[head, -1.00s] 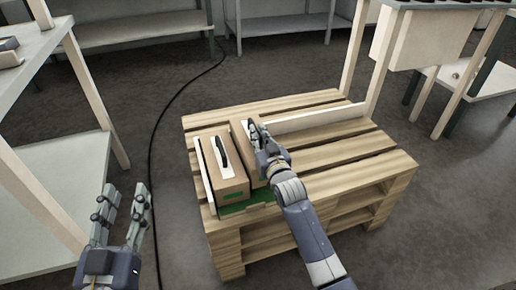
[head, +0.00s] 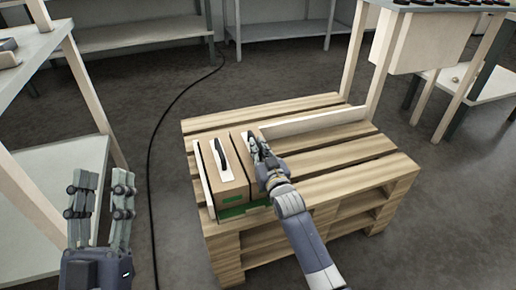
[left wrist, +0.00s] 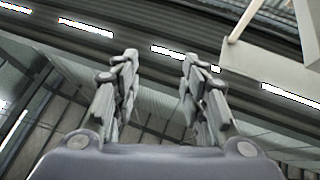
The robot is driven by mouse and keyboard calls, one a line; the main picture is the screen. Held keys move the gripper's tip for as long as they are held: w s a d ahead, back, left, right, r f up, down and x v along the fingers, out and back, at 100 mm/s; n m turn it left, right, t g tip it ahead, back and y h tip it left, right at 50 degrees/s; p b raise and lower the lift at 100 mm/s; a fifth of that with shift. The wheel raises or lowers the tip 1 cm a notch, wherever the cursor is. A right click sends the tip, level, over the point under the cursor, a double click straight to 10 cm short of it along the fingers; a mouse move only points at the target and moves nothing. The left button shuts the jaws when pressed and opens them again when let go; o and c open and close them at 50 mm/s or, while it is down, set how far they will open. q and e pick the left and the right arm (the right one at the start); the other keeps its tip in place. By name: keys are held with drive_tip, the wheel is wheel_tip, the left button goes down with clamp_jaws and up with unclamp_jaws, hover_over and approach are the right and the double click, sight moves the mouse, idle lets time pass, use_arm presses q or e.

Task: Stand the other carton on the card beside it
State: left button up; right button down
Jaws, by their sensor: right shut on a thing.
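A brown carton (head: 233,177) with a white top label and black handle stands on the pallet at the left in the head view. A second brown carton (head: 239,142) is right beside it, mostly hidden by my right gripper (head: 254,148), which is shut on it from above.
The wooden pallet (head: 345,184) has free slats to the right. A pale board (head: 312,121) stands along its back, and a thin pale strip (head: 205,184) along its left side. A shelf unit (head: 45,200) is at far left; a black cable (head: 152,150) crosses the floor.

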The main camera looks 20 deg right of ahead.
drive_tip(key=c, duration=2.1)
unclamp_jaws()
drive_tip(key=shift+f, duration=0.1)
drive_tip(key=o, duration=0.4)
drive_tip(key=shift+o, duration=0.2)
